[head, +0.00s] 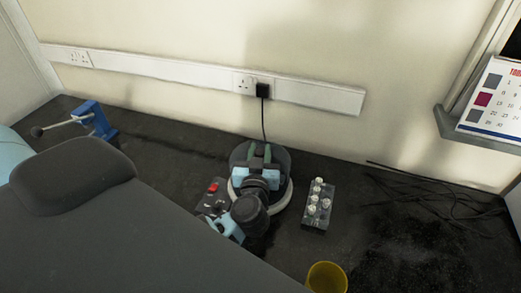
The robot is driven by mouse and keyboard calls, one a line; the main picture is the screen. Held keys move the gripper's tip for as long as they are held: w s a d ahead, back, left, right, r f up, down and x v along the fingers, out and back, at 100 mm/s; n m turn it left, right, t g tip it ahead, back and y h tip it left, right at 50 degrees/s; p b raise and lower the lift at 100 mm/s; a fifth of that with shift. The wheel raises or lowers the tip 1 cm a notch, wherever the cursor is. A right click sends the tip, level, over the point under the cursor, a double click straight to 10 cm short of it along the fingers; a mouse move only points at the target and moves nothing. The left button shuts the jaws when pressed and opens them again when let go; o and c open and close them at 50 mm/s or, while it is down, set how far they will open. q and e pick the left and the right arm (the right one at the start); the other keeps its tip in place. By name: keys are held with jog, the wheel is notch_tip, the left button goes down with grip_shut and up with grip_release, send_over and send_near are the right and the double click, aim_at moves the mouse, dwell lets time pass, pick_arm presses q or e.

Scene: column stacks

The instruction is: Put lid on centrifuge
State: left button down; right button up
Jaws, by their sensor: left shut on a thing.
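The centrifuge (287,203) is a round, pale-rimmed machine on the dark worktop, with a control part with a red switch (213,187) at its left. My left gripper (260,157), with blue and green fingers, is over the centrifuge and shut on the dark round lid (283,164). The lid shows behind and beside the fingers, over the centrifuge's far part. My wrist hides much of the centrifuge's near side, and I cannot tell whether the lid touches the rim. My right gripper is not in view.
A grey rack with white-capped tubes (318,204) stands close to the right. A yellow cup (327,277) is at the front edge. A blue clamp-like tool (95,120) is at the left, loose black cables (430,190) at the right. A black plug (262,91) is in the wall socket.

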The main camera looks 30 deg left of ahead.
pick_arm(q)
jog(key=shift+f+b, duration=0.35)
jog(key=shift+f, duration=0.85)
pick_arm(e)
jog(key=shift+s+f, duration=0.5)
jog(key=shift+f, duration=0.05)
pick_arm(q)
jog(key=c, duration=0.6)
grip_release()
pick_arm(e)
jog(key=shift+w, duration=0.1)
pick_arm(q)
jog(key=shift+r+p, duration=1)
jog(key=shift+r, duration=2)
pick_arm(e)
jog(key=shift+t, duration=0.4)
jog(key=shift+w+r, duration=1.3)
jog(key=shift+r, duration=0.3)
